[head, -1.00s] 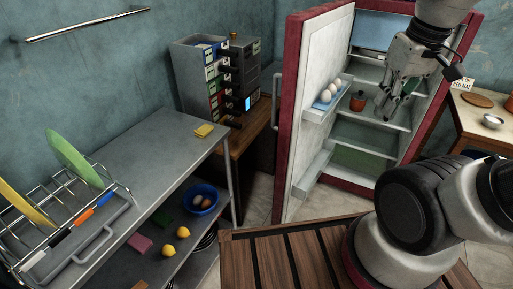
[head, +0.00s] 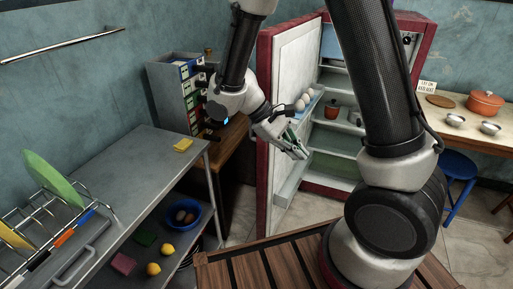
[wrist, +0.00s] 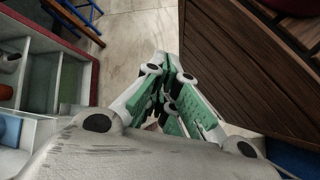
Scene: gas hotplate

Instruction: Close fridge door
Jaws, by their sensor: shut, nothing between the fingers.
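The fridge door (head: 292,62) stands wide open, with its white inner face and red edge showing in the head view. Its shelf holds several eggs (head: 302,103). The red fridge body (head: 415,38) is to the right, its shelves exposed and partly hidden by my arm. My gripper (head: 298,150) is shut and empty. In the head view it appears in front of the door's inner side, below the eggs; I cannot tell whether it touches the door. In the wrist view its green-padded fingers (wrist: 168,88) are together, with shelf compartments (wrist: 40,75) to the left.
A metal table (head: 120,165) with a dish rack is on the left. A slatted wooden surface (head: 270,268) lies in front of the fridge. A blue stool (head: 460,170) and a table with an orange pot (head: 486,104) are at right.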

